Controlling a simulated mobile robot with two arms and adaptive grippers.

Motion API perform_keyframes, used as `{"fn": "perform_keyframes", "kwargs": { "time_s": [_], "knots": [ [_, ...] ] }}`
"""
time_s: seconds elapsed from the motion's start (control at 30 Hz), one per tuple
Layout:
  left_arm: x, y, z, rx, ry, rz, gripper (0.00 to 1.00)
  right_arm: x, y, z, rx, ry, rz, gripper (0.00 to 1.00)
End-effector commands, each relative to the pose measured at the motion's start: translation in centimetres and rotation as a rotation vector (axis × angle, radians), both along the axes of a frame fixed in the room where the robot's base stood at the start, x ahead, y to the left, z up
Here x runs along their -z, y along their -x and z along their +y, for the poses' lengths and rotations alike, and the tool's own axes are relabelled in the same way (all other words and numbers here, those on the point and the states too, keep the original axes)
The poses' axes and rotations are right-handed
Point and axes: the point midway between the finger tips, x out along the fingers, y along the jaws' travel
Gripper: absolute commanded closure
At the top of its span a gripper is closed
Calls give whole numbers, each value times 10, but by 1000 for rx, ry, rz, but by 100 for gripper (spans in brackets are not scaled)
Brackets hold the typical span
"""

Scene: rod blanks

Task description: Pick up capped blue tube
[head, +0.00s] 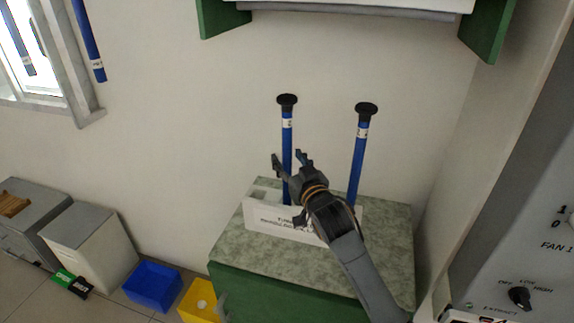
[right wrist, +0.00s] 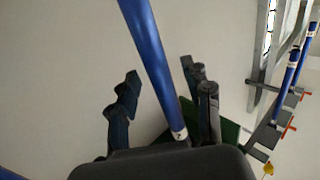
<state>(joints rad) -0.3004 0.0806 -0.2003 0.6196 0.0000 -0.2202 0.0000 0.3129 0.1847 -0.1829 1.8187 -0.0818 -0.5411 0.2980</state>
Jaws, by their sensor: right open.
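Two blue tubes with black caps stand upright in a white labelled holder (head: 262,215) on a green cabinet with a marbled top. The left capped tube (head: 287,135) is near my right gripper (head: 290,160); the right capped tube (head: 358,155) stands apart, leaning slightly in the picture. My right gripper is open, its fingers on either side of the left tube in the head view. In the right wrist view a blue tube (right wrist: 150,60) with a white band shows between the open fingers (right wrist: 165,95), and I see no clear contact. My left gripper is out of view.
A green-sided shelf (head: 350,8) overhangs above. Another blue tube (head: 88,40) hangs at the upper left; more tubes (right wrist: 290,65) show on a rack in the wrist view. A blue bin (head: 152,285) and yellow bin (head: 198,303) are on the floor. A grey fan panel (head: 530,230) stands right.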

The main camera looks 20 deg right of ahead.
Motion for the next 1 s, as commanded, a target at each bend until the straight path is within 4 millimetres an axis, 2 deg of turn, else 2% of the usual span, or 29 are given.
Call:
{"fn": "perform_keyframes", "kwargs": {
  "time_s": [0.13,0.37,0.47,0.63,1.0],
  "knots": [
    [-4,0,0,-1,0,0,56,0,-12,1,0,0,0,51],
    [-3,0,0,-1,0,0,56,1,-13,1,0,0,0,51],
    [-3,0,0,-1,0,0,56,1,-13,1,0,0,0,67],
    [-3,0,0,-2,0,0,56,1,-13,1,0,0,0,100],
    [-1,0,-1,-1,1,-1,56,-1,-12,2,-1,0,-2,100]
  ]
}}
